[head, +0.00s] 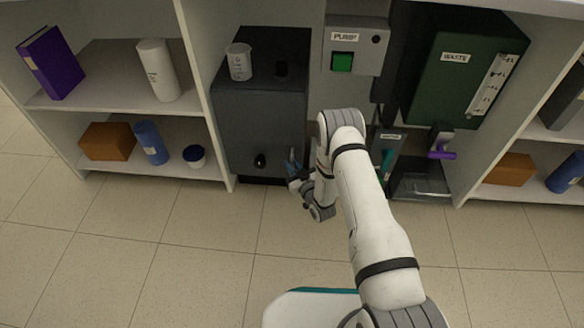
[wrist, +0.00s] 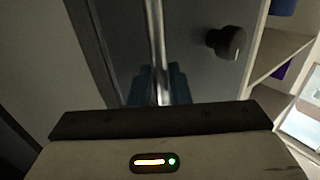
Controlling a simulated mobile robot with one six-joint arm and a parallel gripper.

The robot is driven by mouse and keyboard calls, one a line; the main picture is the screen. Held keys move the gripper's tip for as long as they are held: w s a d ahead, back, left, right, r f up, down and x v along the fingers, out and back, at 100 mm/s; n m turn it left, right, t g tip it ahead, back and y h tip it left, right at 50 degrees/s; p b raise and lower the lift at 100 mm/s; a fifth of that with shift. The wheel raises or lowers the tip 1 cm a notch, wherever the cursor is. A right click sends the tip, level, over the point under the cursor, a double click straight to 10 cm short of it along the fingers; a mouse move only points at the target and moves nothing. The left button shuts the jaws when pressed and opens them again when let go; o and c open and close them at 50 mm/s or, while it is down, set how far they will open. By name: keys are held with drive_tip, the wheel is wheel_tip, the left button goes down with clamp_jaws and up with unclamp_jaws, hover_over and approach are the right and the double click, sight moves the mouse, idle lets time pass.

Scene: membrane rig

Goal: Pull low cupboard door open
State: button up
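The low cupboard (head: 262,122) is a dark grey box on the floor between the shelf units. Its front door looks closed in the head view. A black round knob (head: 259,160) is low on its front; the knob also shows in the wrist view (wrist: 227,42). A pale upright bar handle (wrist: 156,35) runs down the door. My gripper (head: 293,168) is low at the cupboard's right side. In the wrist view its blue fingers (wrist: 159,86) lie on either side of the bar, close against it, and look shut on it. The fingertips' contact is partly dark.
A labelled beaker (head: 239,62) stands on the cupboard top. A pump box (head: 356,46) and a green waste tank (head: 462,65) are to the right. Open shelves (head: 110,103) with boxes and cylinders stand at left. The tiled floor (head: 150,240) in front is clear.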

drive_tip(key=shift+c, duration=0.5)
clamp_jaws()
drive_tip(key=shift+s+a, duration=0.1)
